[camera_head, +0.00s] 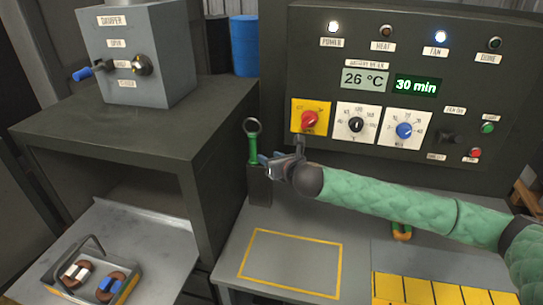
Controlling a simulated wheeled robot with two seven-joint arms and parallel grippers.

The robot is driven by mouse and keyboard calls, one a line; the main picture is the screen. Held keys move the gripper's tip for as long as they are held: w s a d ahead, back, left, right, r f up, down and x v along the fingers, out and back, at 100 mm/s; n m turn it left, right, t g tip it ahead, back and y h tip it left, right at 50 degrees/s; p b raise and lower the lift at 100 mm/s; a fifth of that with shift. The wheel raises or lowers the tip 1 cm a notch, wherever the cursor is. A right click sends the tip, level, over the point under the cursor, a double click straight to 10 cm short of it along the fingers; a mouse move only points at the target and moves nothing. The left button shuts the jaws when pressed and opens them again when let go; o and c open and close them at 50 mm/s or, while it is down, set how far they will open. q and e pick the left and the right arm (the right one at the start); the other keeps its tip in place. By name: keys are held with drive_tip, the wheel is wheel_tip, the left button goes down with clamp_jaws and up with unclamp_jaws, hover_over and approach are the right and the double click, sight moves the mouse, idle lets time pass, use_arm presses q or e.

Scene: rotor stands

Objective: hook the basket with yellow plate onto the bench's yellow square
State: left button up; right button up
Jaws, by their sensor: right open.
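A shallow grey basket (127,268) with a raised dark handle sits on a low grey surface at the lower left. It holds brown round parts with white and blue blocks, and a small yellow-orange patch shows low on its front. The bench's yellow square (291,231) is a painted outline on the grey top at lower middle, and its inside is bare. My right gripper (268,163) is open beside a green-handled tool (253,148) with a ring top, which stands in a dark holder (259,187). I cannot tell whether the fingers touch the handle. My left gripper is not in view.
A control panel (400,20) with dials rises behind my right arm. Yellow tiles (420,291) lie at lower right. A blue cylinder (244,45) stands at the back.

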sight(255, 149)
drive_tip(key=shift+n, duration=0.8)
drive_tip(key=b+x, duration=0.2)
drive_tip(key=x, duration=0.3)
drive_tip(key=shift+w+a+f+b, duration=0.15)
drive_tip(key=shift+f+b, duration=0.1)
drive_tip(key=shift+b, duration=0.05)
drive_tip(key=shift+w+a+r, duration=0.1)
drive_tip(key=shift+w+a, duration=0.05)
drive_tip(key=shift+w, duration=0.1)
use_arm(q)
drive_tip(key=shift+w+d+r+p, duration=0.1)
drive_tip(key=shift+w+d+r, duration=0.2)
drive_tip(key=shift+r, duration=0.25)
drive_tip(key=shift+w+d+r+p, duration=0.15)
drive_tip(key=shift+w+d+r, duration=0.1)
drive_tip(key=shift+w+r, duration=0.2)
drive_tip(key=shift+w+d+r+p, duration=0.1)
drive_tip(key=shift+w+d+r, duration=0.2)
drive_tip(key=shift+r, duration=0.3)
use_arm(e)
drive_tip(key=shift+x, duration=2.15)
drive_tip(key=c, duration=0.9)
clamp_jaws()
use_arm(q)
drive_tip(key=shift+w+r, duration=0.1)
